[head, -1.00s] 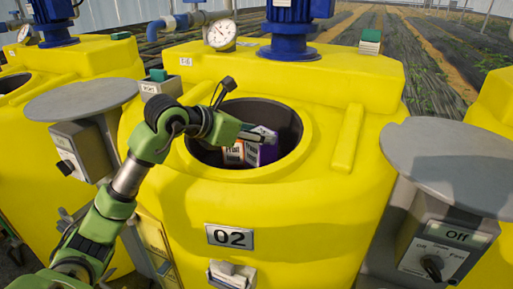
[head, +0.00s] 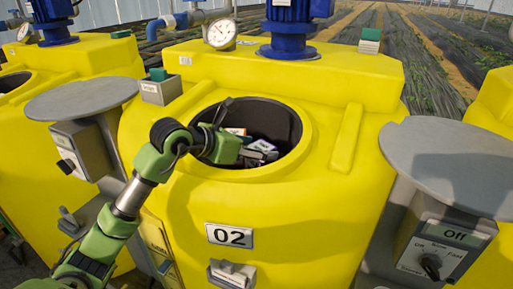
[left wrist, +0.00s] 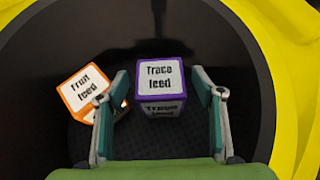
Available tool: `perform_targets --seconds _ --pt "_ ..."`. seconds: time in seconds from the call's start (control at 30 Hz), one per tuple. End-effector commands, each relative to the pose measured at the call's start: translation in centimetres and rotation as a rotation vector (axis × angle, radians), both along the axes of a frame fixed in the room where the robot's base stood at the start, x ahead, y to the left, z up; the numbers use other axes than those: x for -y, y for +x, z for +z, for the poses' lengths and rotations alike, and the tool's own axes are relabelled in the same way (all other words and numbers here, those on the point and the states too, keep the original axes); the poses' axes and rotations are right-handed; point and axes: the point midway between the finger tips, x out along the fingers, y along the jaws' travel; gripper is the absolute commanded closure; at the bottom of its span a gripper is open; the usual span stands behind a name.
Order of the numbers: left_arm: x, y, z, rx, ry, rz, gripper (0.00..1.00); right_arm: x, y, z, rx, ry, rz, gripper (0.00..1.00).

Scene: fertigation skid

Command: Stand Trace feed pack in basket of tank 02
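The Trace feed pack (left wrist: 160,83), a white box with purple edges, is inside the dark round opening of yellow tank 02 (head: 290,215). In the left wrist view it looks upright above a dark, perforated basket floor (left wrist: 170,146). In the head view its pale top (head: 262,146) shows beside my gripper. My left gripper (left wrist: 160,90) reaches down into the opening, its fingers on either side of the Trace feed pack with a visible gap at each side. It also shows in the head view (head: 254,152). My right gripper is out of view.
An orange-edged Fruit feed pack (left wrist: 84,88) sits left of the Trace feed pack, turned at an angle, partly behind my left finger. The tank's yellow rim (head: 304,150) surrounds the opening. Grey round plates (head: 445,165) flank the tank. A blue motor (head: 290,30) stands behind.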

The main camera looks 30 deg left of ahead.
Motion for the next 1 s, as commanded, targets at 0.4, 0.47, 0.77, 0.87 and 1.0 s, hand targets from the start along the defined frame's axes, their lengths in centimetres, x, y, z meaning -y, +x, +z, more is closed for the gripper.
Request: perform_targets --seconds 0.4,0.47,0.77,0.87,1.0 --pt "-0.9 -2.3 1.2 0.004 0.004 0.001 0.39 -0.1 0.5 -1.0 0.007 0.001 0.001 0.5" --pt "-1.3 -3.4 1.8 0.003 0.006 0.001 0.39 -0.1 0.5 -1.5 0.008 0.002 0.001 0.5" --pt "-3.0 -8.3 4.7 0.002 0.003 0.003 0.39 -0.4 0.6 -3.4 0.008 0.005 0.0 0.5" --pt "-3.3 -9.3 5.4 0.0 0.001 0.0 0.39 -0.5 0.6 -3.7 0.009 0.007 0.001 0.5" --pt "-3.5 -9.9 5.9 0.0 0.001 0.0 0.39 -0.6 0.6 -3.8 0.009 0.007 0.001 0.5"
